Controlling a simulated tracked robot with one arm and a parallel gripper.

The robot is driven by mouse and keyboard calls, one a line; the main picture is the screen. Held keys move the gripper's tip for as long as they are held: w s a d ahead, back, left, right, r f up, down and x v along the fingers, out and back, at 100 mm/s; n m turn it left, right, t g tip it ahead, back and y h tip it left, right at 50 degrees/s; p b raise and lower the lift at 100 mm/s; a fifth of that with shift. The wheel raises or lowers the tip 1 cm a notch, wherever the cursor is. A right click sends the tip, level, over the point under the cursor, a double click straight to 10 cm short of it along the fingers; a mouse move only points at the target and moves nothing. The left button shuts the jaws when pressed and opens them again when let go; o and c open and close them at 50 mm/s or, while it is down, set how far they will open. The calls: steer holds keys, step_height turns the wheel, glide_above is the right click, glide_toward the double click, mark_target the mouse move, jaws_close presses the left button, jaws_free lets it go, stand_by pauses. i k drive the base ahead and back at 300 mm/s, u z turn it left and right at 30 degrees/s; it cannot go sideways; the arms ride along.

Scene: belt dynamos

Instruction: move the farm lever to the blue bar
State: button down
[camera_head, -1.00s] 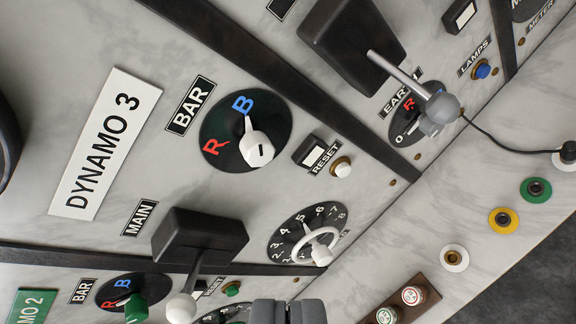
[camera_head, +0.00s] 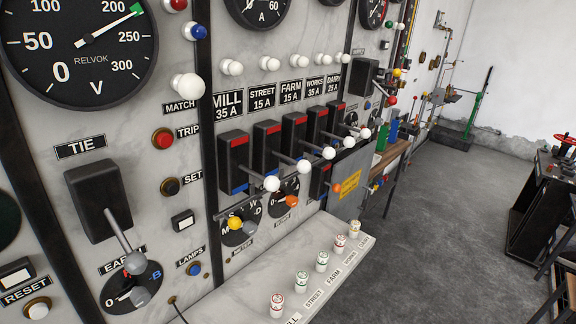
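The farm lever is a short rod with a white ball knob (camera_head: 329,153). It juts out of a black switch box (camera_head: 294,134) under the label FARM 15 A (camera_head: 291,91), third in a row of five-like switches. The box has a red mark (camera_head: 300,119) near its top. Blue marks show low on the boxes, clearest on the mill switch (camera_head: 239,188); the farm's own is mostly hidden by neighbouring levers. The rod points outward and slightly down; I cannot tell which bar it is set to. My gripper is not in view.
The mill knob (camera_head: 271,184) and street knob (camera_head: 303,166) stand to the left, the works knob (camera_head: 350,141) close on the right. A sloping desk (camera_head: 262,272) with several fuse-like plugs juts out below. Open grey floor (camera_head: 430,230) lies to the right.

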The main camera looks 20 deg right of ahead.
mark_target(329, 153)
steer(key=z, duration=0.45)
steer(key=i, duration=1.35)
steer(key=u, duration=0.25)
